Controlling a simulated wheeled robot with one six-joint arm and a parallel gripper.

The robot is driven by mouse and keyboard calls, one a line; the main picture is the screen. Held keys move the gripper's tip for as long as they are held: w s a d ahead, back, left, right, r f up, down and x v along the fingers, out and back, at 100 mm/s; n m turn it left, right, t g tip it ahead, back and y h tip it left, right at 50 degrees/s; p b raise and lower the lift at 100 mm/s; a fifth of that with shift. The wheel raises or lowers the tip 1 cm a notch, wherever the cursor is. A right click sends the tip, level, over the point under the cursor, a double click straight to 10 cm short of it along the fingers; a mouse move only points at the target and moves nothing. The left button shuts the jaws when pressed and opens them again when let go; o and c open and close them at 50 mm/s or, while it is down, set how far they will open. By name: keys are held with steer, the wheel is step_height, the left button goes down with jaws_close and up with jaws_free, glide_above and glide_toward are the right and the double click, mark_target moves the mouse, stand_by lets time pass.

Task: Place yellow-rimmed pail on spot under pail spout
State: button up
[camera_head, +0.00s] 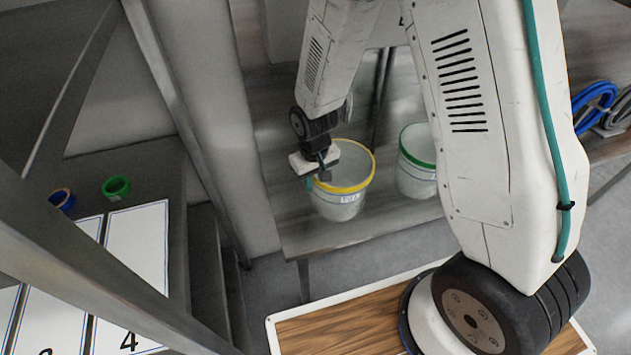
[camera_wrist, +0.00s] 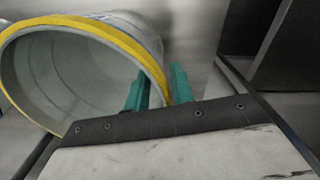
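The yellow-rimmed pail (camera_head: 341,192) stands upright on a grey bench, a grey-white bucket with a label on its front. My gripper (camera_head: 322,170) is at the left part of its rim. In the wrist view, the pail's yellow rim (camera_wrist: 92,24) runs between the two teal fingers of my gripper (camera_wrist: 158,88), one finger inside the pail and one outside. The fingers stand a little apart around the wall; whether they press on it I cannot tell. The pail spout and the spot under it cannot be made out.
A green-rimmed pail (camera_head: 418,165) stands just right of the yellow-rimmed one on the bench (camera_head: 285,215). Blue and grey hoses (camera_head: 597,105) lie at the far right. At left are small green (camera_head: 116,187) and blue (camera_head: 62,199) rings, numbered white panels (camera_head: 137,245) and a slanting grey beam (camera_head: 110,285).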

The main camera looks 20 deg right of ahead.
step_height(320, 180, up, 12)
steer(key=shift+a+f, duration=0.1)
steer(key=shift+f, duration=0.15)
steer(key=shift+s, duration=0.1)
stand_by(1.4)
